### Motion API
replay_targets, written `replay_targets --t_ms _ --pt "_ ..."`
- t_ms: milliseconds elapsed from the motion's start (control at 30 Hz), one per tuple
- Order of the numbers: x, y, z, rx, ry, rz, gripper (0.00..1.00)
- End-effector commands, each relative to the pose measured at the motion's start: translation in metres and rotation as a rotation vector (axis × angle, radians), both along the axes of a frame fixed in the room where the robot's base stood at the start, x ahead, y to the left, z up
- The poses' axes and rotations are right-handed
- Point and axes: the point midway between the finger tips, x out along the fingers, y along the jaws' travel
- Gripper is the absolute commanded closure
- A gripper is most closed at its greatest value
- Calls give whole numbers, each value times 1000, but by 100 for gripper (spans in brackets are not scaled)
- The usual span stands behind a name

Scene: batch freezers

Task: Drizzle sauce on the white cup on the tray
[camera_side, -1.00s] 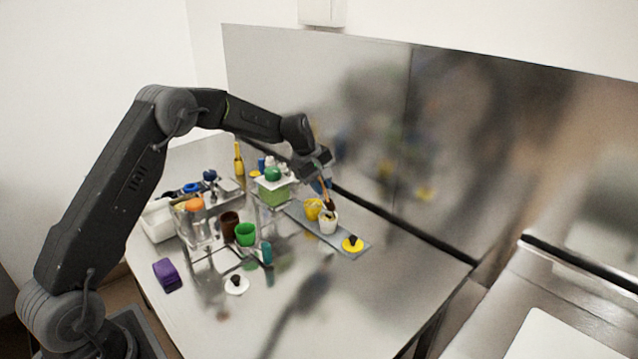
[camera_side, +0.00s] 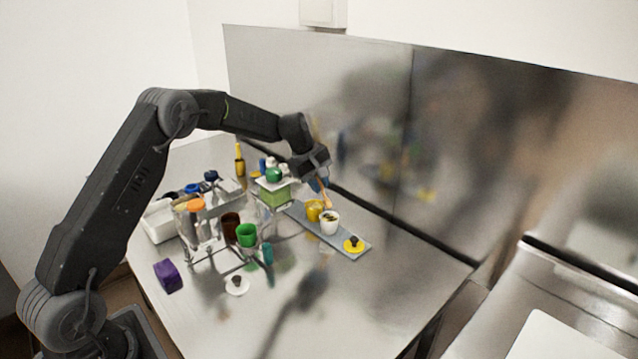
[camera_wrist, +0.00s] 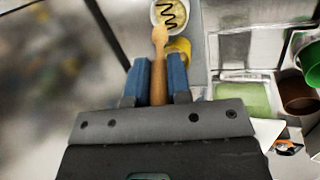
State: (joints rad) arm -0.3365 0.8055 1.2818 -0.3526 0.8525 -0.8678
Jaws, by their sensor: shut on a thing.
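My gripper (camera_side: 318,184) is shut on the handle of a wooden spoon (camera_side: 327,201), which hangs tilted above the tray. In the wrist view, the spoon (camera_wrist: 159,38) stands between my blue fingers (camera_wrist: 159,68), its head near the white cup's rim. The white cup (camera_side: 330,226) stands upright on the grey tray (camera_side: 338,240). In the wrist view, the white cup (camera_wrist: 184,19) has a dark zigzag of sauce (camera_wrist: 168,14) on its pale filling. The spoon head looks bare and light.
A yellow cup (camera_side: 313,213) stands beside the white cup, and a yellow lid (camera_side: 354,245) with a dark knob lies at the tray's near end. Green (camera_side: 246,235) and brown (camera_side: 230,226) cups sit in a holder to the left. The metal wall is close behind.

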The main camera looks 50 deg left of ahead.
Motion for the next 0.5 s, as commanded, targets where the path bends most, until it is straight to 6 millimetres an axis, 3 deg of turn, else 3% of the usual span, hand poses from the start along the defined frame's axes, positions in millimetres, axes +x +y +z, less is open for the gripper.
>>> replay_targets --t_ms 500 --pt "0 0 32 1 -2 0 100"
